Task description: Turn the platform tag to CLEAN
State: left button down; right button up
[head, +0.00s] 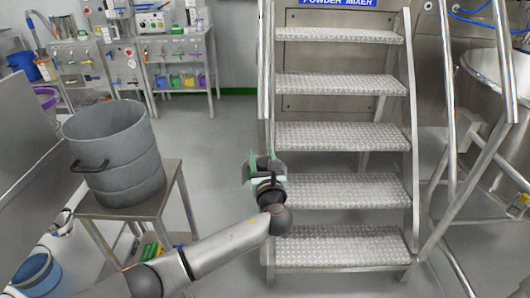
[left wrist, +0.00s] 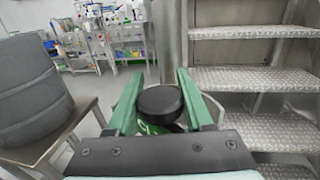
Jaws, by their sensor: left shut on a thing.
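My left gripper (head: 264,166) is at the left rail of the metal steps, about level with the middle treads. In the left wrist view its two green fingers (left wrist: 160,88) are shut on the round black knob (left wrist: 160,102) of the platform tag. A green face with part of a white letter (left wrist: 150,128) shows just below the knob; the rest of the tag is hidden, and I cannot read the word. In the head view the gripper hides the tag. My right gripper is not in view.
Metal steps (head: 342,136) with a POWDER MIXER sign (head: 338,3) rise at the centre. A grey drum (head: 113,150) stands on a small steel table (head: 150,204) at left. A steel vessel (head: 490,80) is at right. Floor between the table and steps is clear.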

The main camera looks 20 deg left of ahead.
pick_arm(q)
jog(key=n+g+y, duration=0.1)
jog(key=n+y, duration=0.1)
jog(key=shift+s+a+f+g+y, duration=0.1)
jog(key=shift+g+y, duration=0.2)
jog(key=shift+y, duration=0.1)
jog(key=shift+s+a+n+g+y+b, duration=0.1)
jog(key=shift+n+g+y+b, duration=0.25)
jog(key=shift+g+y, duration=0.2)
jog(key=n+g+y+b, duration=0.2)
jog(key=n+g+y, duration=0.1)
jog(key=s+a+n+g+y+b, duration=0.1)
jog(key=g+b, duration=0.1)
jog(key=shift+n, duration=0.25)
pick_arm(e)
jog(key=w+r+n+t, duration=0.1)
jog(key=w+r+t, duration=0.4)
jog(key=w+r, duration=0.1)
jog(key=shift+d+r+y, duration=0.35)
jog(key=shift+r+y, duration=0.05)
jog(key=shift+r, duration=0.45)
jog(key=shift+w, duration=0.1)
pick_arm(q)
jog(key=shift+c, duration=1.4)
grip_release()
